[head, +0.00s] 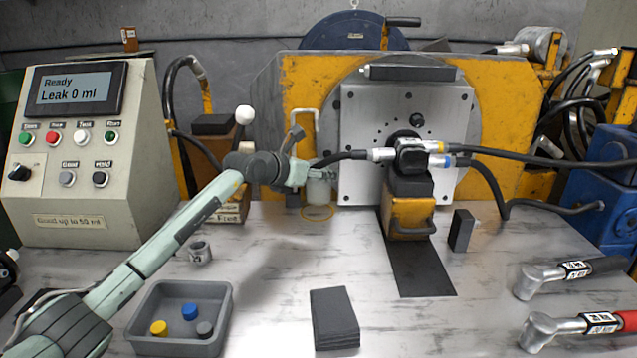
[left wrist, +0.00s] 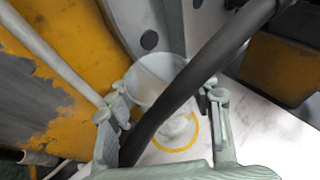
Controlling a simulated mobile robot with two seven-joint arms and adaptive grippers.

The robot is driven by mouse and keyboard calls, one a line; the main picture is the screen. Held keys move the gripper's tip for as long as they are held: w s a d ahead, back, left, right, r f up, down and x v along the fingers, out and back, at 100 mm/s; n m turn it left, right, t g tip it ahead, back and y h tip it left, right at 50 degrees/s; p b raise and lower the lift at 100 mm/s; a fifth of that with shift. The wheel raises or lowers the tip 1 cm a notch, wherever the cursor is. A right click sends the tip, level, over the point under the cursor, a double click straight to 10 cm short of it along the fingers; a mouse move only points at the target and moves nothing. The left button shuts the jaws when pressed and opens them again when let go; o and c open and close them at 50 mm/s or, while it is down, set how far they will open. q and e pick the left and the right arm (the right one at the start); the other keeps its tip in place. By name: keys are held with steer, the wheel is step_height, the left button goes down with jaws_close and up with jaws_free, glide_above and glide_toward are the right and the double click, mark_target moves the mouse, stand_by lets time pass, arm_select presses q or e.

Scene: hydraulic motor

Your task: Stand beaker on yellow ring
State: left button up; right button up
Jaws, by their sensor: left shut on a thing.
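A clear, whitish beaker (head: 318,192) is upright or nearly so at the back of the bench, in front of the yellow plate. My left gripper (head: 325,174) is shut on its upper part. The yellow ring (head: 318,218) is a thin circle on the bench directly below the beaker. In the left wrist view the beaker (left wrist: 152,77) sits between my fingers (left wrist: 168,95), and the ring (left wrist: 178,149) shows around its lower end. A black hose crosses in front and hides part of both. I cannot tell whether the beaker's base touches the bench. My right gripper is not in view.
The black hose (head: 340,158) runs close beside my left gripper to the motor (head: 411,155).

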mark_target(318, 183)
arm_select(q)
steer(key=shift+f, duration=1.5)
steer(key=shift+f, duration=0.2)
steer(key=o, duration=0.9)
steer(key=shift+o, duration=0.2)
steer(key=shift+r, duration=0.1)
steer(key=shift+a+r, duration=0.1)
steer(key=shift+r, duration=0.1)
steer(key=v, duration=1.2)
